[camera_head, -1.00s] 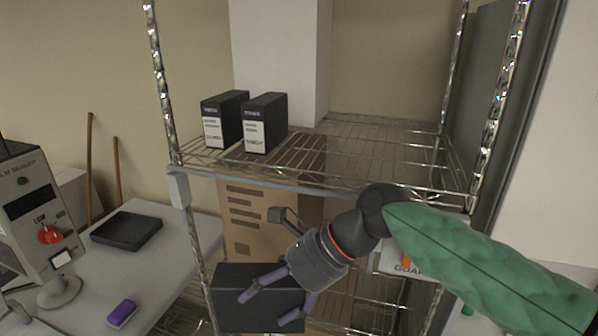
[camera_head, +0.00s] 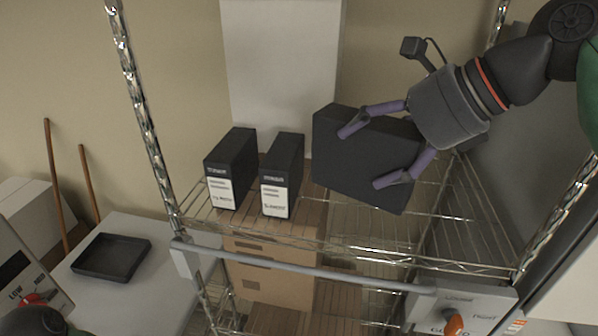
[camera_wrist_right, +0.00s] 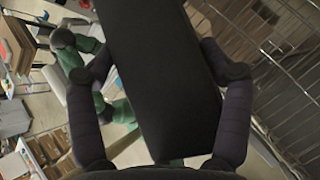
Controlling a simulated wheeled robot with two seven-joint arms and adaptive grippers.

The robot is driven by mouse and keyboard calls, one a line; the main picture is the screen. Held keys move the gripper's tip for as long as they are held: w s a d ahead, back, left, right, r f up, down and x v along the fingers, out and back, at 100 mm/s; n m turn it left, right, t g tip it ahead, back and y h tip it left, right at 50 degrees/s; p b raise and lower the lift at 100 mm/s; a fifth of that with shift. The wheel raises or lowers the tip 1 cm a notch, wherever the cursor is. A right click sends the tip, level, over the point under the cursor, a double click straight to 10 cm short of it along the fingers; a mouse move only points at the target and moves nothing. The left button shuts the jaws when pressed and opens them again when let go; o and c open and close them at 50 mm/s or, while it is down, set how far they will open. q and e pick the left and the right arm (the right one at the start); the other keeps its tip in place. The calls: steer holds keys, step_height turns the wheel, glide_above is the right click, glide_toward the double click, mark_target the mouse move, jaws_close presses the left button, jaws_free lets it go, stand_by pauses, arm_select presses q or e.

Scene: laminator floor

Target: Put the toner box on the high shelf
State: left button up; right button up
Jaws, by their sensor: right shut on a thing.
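The black toner box (camera_head: 332,165) is held in my right gripper (camera_head: 365,157) above the upper wire shelf (camera_head: 440,215), to the right of two other black boxes. Two purple fingers are shut on the box. It is tilted in the head view, and I cannot tell whether its bottom touches the wires. The right wrist view shows the box (camera_wrist_right: 160,80) between both fingers. The standing boxes, one on the left (camera_head: 231,168) and one on the right (camera_head: 282,175), have white labels facing front. My left gripper is out of view.
A grey bar (camera_head: 300,271) runs along the shelf front, with chrome posts at the sides. A white column (camera_head: 280,60) stands behind the shelf. Cardboard cartons (camera_head: 268,270) sit below. A black tray (camera_head: 111,257) lies on the left table. Bare wire remains at the shelf's right.

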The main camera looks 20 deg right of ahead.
steer(key=d, duration=0.2)
steer(key=d+f, duration=0.1)
steer(key=d, duration=0.1)
steer(key=shift+w+f, duration=0.1)
steer(key=w+f, duration=0.3)
steer(key=w+d+f+p, duration=0.1)
steer(key=w+f, duration=0.3)
steer(key=w+d+f+p, duration=0.1)
steer(key=w+f, duration=0.2)
steer(key=shift+w+d+f, duration=0.25)
steer(key=shift+w, duration=0.15)
steer(key=shift+s+d+f, duration=0.1)
steer(key=shift+s+f, duration=0.05)
steer(key=shift+f, duration=0.2)
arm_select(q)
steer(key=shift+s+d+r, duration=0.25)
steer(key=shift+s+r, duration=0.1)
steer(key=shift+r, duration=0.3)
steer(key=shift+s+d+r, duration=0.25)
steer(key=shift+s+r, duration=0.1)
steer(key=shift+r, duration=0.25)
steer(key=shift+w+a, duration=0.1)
arm_select(e)
steer(key=o, duration=1.6)
steer(key=shift+f, duration=0.2)
